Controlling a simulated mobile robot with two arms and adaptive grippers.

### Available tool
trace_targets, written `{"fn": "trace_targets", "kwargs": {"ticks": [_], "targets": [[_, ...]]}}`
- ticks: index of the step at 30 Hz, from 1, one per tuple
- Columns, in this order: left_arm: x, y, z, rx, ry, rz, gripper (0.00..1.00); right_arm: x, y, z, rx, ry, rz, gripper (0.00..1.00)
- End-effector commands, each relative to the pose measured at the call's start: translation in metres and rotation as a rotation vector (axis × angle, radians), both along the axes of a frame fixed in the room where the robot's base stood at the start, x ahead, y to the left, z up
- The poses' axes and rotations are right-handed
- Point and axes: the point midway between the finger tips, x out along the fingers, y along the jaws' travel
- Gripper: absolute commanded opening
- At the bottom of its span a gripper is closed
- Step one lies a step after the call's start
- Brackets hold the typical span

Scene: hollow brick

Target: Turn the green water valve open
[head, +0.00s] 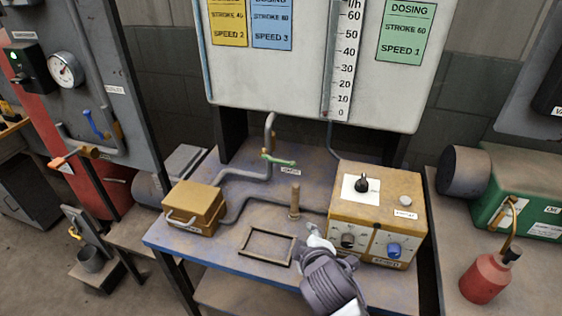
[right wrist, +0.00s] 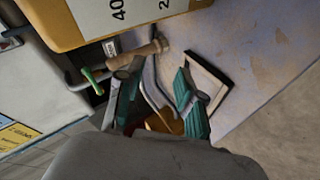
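The green valve handle (head: 279,160) is a small lever on a grey pipe at the back of the blue-edged table, beside a white label. It also shows in the right wrist view (right wrist: 94,76), at the left. My right gripper (head: 316,238) is over the front part of the table, in front of and to the right of the valve and apart from it. In the right wrist view its two teal-padded fingers (right wrist: 160,98) stand apart with nothing between them. My left gripper is in neither view.
A brown upright peg (head: 294,203) stands between my right gripper and the valve. A yellow control box (head: 410,195) with knobs is close on the right. A yellow box (head: 194,207) and an empty square frame (head: 244,256) are to the left. A white dosing panel (head: 290,80) rises behind.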

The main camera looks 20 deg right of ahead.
Motion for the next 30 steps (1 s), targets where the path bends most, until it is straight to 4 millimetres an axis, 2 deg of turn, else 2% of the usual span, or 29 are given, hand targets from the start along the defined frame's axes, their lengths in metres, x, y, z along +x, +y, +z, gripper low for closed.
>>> {"fn": "trace_targets", "kwargs": {"ticks": [1,3,6,9,14,24,30], "targets": [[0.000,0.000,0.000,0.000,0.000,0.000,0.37,0.020,0.004,0.018,-0.083,-0.064,0.042,0.37],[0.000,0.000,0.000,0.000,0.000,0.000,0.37,0.043,0.011,0.043,-0.205,-0.145,0.095,0.37],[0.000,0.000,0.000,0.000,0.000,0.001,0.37,0.067,0.020,0.073,-0.358,-0.240,0.152,0.37],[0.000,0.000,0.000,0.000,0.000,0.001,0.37,0.078,0.026,0.088,-0.440,-0.285,0.180,0.37],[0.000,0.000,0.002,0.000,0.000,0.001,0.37,0.093,0.024,0.089,-0.460,-0.293,0.186,0.37],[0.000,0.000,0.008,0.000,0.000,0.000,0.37,0.160,0.010,0.078,-0.454,-0.290,0.182,0.37],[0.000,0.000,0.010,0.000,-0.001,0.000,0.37,0.193,0.004,0.070,-0.452,-0.289,0.182,0.37]]}}
